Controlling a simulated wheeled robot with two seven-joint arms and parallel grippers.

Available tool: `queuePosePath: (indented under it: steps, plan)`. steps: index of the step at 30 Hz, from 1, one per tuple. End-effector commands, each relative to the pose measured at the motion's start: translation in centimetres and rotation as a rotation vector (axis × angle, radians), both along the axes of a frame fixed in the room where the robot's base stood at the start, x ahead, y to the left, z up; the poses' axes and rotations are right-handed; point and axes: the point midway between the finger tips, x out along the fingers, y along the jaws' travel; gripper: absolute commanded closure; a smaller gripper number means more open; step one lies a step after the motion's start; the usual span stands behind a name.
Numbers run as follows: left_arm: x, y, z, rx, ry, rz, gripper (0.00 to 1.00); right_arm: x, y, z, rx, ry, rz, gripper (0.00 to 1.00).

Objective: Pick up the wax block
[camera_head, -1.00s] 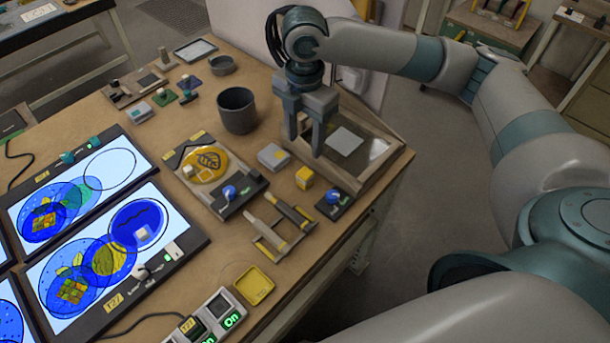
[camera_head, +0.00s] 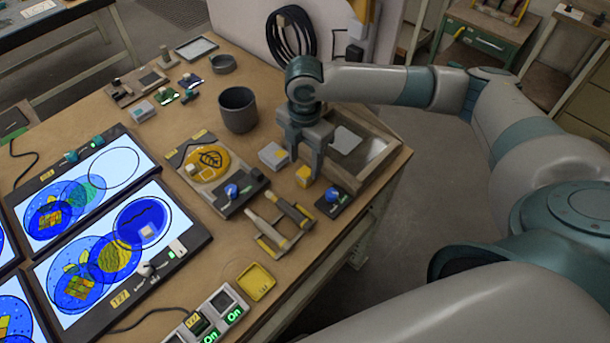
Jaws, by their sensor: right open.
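My left gripper is not in view.
A grey-white block (camera_head: 273,156) and a blue-knobbed control (camera_head: 334,195) stand close to the yellow block. A wooden-framed tray (camera_head: 377,152) lies behind. A dark cup (camera_head: 238,109), a leaf-pattern board (camera_head: 184,153) and brush-like tools (camera_head: 268,235) are nearby.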

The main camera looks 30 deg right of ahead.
Motion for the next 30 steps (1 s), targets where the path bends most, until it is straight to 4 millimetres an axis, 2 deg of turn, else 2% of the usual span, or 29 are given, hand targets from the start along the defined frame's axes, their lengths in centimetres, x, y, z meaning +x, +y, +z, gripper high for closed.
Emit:
queuePosePath:
  steps: [7, 13, 28, 29, 30]
  plan:
    - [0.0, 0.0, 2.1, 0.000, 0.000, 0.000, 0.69, -0.2, -0.1, -2.4, -0.001, 0.004, -0.001, 0.52]
    - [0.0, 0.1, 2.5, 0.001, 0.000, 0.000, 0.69, -0.1, -0.1, -4.5, -0.002, 0.002, 0.000, 0.52]
    - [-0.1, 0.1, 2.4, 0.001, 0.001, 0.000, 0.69, -0.1, -0.1, -4.8, -0.001, 0.001, 0.001, 0.52]
    - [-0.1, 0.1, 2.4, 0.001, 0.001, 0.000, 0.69, -0.1, -0.1, -4.8, -0.001, 0.001, 0.001, 0.56]
    - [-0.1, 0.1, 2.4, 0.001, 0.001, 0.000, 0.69, -0.1, -0.1, -4.8, -0.001, 0.001, 0.001, 0.66]
